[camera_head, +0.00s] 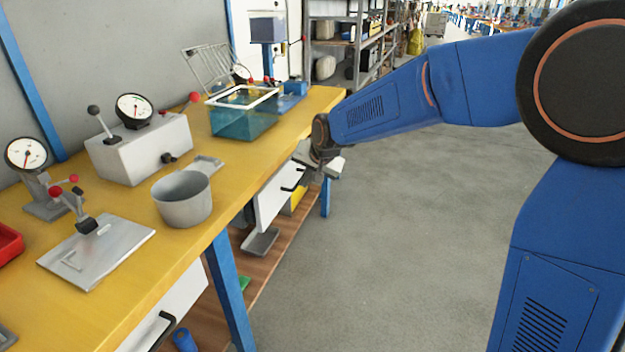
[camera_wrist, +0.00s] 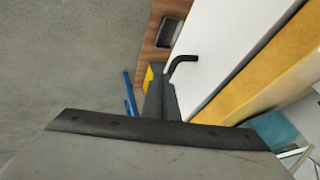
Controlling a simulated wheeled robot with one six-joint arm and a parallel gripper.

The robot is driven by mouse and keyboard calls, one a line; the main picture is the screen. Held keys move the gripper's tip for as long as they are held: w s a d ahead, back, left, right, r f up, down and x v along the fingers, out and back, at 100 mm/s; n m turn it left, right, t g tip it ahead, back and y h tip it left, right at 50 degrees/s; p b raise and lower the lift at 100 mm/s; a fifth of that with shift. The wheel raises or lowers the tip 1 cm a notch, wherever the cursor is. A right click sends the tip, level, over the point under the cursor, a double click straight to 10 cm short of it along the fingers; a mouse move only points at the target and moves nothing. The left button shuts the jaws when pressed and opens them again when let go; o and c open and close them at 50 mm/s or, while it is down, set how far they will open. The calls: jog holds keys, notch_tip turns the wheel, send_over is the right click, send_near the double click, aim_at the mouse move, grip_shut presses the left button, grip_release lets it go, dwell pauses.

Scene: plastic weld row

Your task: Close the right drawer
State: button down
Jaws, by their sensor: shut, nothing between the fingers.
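The right drawer (camera_head: 274,200) is a white-fronted drawer under the far part of the yellow-topped bench, with a black bar handle. In the wrist view its white front (camera_wrist: 225,45) fills the upper right and the hooked black handle (camera_wrist: 183,62) stands out from it. It looks close to the bench edge; whether a small gap remains I cannot tell. My gripper (camera_head: 322,170) is beside the drawer front's far end, partly hidden by my wrist. In the wrist view my gripper (camera_wrist: 157,82) is shut and empty, just left of the handle; contact with the front is unclear.
The yellow bench (camera_head: 130,300) carries a grey pot (camera_head: 183,200), a gauge box (camera_head: 140,150) and a teal tank (camera_head: 240,115). A second white drawer (camera_head: 175,305) is nearer. A wooden lower shelf (camera_head: 270,265) runs beneath. The grey floor (camera_head: 400,230) is clear.

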jog(key=shift+a, duration=0.1)
jog(key=shift+w+a, duration=0.25)
jog(key=shift+a, duration=0.45)
jog(key=shift+w+a, duration=0.3)
jog(key=shift+a, duration=0.4)
jog(key=shift+w+a, duration=0.25)
jog(key=shift+a, duration=0.45)
jog(key=shift+d, duration=0.1)
